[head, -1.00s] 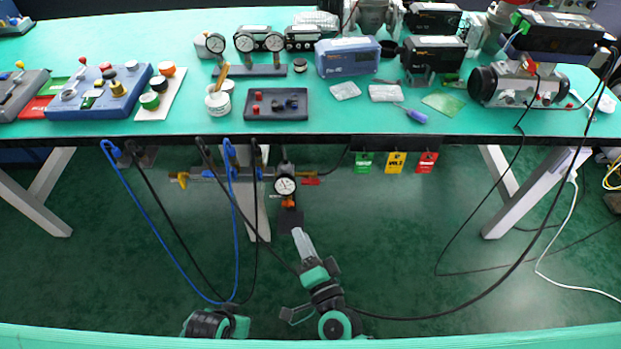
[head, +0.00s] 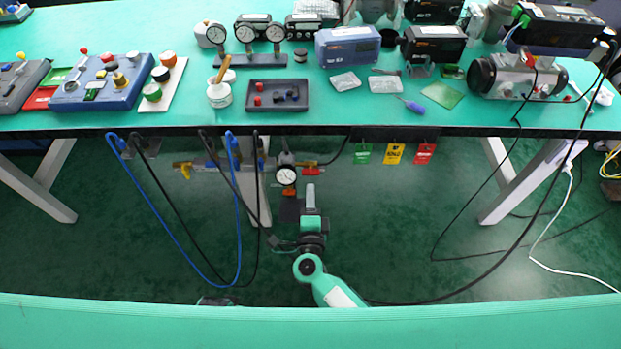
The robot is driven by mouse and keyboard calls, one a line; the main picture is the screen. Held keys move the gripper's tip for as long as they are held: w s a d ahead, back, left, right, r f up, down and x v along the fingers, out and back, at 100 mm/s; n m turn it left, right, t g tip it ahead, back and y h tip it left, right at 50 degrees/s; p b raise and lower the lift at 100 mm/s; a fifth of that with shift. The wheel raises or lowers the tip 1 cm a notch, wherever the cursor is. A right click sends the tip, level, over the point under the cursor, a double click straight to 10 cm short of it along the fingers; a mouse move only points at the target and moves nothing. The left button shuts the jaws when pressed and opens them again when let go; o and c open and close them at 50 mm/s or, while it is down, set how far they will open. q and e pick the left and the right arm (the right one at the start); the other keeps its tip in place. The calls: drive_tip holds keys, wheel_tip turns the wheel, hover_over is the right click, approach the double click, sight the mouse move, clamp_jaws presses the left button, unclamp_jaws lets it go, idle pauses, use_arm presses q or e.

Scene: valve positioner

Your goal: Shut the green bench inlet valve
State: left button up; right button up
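A row of air-line fittings hangs under the front edge of the bench, with a yellow handle (head: 184,170) at its left and a small red handle (head: 309,171) at its right. A round white gauge (head: 286,176) sits between them with an orange-red part (head: 288,191) below it. I cannot make out a green valve handle among these fittings. My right gripper (head: 310,188) points at the bench, just right of and below the gauge, with nothing visibly held. Its fingers look like one narrow grey strip, so any gap is hidden. Only a dark bit of my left arm shows at the bottom.
Blue and black hoses (head: 190,235) hang in loops left of my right arm. Green, yellow and red tags (head: 394,153) hang to the right. The bench top (head: 330,112) carries several devices. A black cable (head: 490,235) droops at the right.

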sight(311, 172)
drive_tip(key=w, duration=0.5)
drive_tip(key=shift+w, duration=0.35)
clamp_jaws()
